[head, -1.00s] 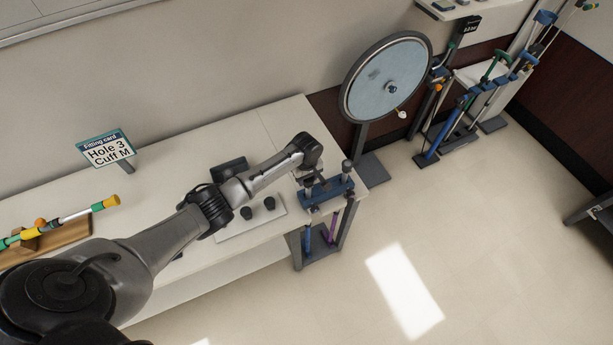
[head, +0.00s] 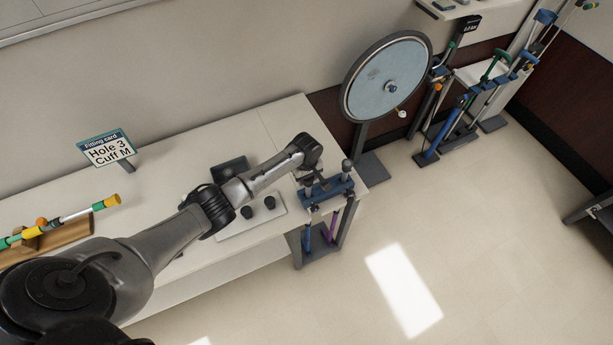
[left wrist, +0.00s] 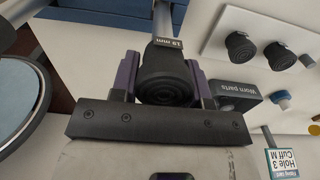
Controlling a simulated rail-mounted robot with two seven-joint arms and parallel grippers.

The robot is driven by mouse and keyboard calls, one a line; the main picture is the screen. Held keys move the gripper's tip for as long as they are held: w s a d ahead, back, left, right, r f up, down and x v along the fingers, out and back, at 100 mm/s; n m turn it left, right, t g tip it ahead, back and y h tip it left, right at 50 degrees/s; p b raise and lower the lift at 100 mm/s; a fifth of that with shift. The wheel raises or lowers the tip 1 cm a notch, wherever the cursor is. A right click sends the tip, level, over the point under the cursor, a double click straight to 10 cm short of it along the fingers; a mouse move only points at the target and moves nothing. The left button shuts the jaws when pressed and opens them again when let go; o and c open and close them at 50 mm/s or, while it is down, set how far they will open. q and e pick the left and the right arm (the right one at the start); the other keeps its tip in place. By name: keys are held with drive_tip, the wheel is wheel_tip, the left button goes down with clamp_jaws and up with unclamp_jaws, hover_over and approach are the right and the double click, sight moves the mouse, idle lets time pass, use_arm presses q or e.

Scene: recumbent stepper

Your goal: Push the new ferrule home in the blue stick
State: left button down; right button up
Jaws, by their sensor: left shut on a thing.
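My left gripper (left wrist: 163,82) is shut on a black ringed rubber ferrule (left wrist: 166,88), which sits between its two purple fingers. A grey tube (left wrist: 162,20) with a "19 mm" tag runs up behind the ferrule, in line with it. How far the ferrule sits on the tube is hidden. In the head view my left gripper (head: 314,180) is over the blue clamp stand (head: 332,192) at the table's right end. The lower part of the blue stick (head: 307,238) shows beneath the clamp, beside a purple one. My right gripper is not in view.
A white plate (head: 236,228) with two black ferrules lies left of the stand. The "Worn parts" box (left wrist: 235,90) is close by. A fitting card (head: 105,150) reads Hole 3, Cuff M. A round disc (head: 388,80) stands behind right.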

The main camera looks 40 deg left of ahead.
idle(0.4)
use_arm(q)
drive_tip(key=c, duration=0.5)
unclamp_jaws()
drive_tip(key=shift+r, duration=0.1)
drive_tip(key=shift+r+p, duration=2.9)
drive_tip(key=shift+p, duration=0.75)
wheel_tip(320, 180, up, 14)
drive_tip(key=shift+f+b, duration=0.1)
drive_tip(key=shift+b, duration=0.3)
